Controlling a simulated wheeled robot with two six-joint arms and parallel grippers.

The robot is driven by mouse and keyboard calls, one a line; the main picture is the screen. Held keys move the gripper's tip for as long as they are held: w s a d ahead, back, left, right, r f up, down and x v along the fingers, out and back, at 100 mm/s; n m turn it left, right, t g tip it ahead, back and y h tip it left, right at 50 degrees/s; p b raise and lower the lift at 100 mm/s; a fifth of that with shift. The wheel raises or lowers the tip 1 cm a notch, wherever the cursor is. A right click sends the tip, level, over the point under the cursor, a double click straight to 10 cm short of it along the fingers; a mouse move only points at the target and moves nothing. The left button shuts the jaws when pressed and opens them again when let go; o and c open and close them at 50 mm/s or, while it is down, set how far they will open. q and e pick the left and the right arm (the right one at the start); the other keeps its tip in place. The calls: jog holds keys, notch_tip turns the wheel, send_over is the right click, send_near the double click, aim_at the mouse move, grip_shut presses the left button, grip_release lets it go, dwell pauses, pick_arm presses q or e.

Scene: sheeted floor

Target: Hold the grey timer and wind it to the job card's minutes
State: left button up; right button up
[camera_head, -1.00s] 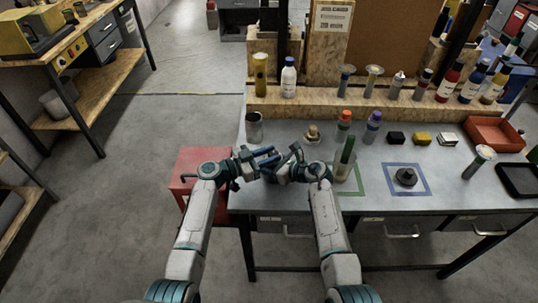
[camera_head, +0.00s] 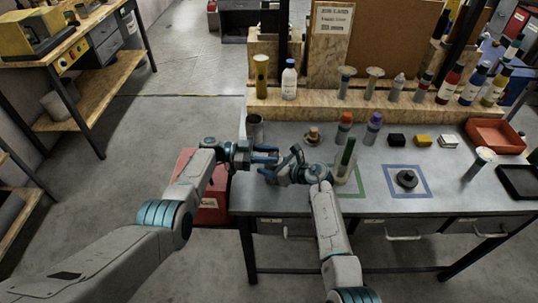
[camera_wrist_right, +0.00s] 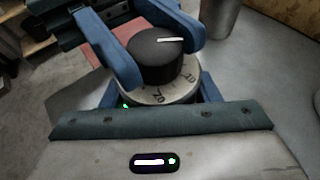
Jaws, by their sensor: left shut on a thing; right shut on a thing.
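The timer shows in the right wrist view as a pale grey dial (camera_wrist_right: 150,96) with a black knob (camera_wrist_right: 153,62) on top. The numbers 20 and 10 show on the dial's near side; the white line on the knob points right. My right gripper (camera_head: 281,169) is shut around the timer's body, its blue fingers on both sides. My left gripper (camera_head: 267,155) is shut on the knob, one finger on either side. In the head view the grippers mostly hide the timer. The job card (camera_head: 332,19) is on the wooden board at the back; its minutes are too small to read.
A metal cup (camera_head: 254,129) stands just behind my left gripper. A green-capped bottle (camera_head: 346,160) is close right of my right gripper. A red cabinet (camera_head: 212,205) is below on the left. Several bottles line the wooden shelf behind.

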pick_arm(q)
jog(key=shift+w+m+g, duration=0.1)
jog(key=shift+m+g, duration=0.2)
jog(key=shift+g, duration=0.3)
jog(key=shift+r, duration=0.15)
jog(key=o, duration=0.7)
jog(key=shift+r, duration=0.1)
jog(key=shift+r, duration=4.9)
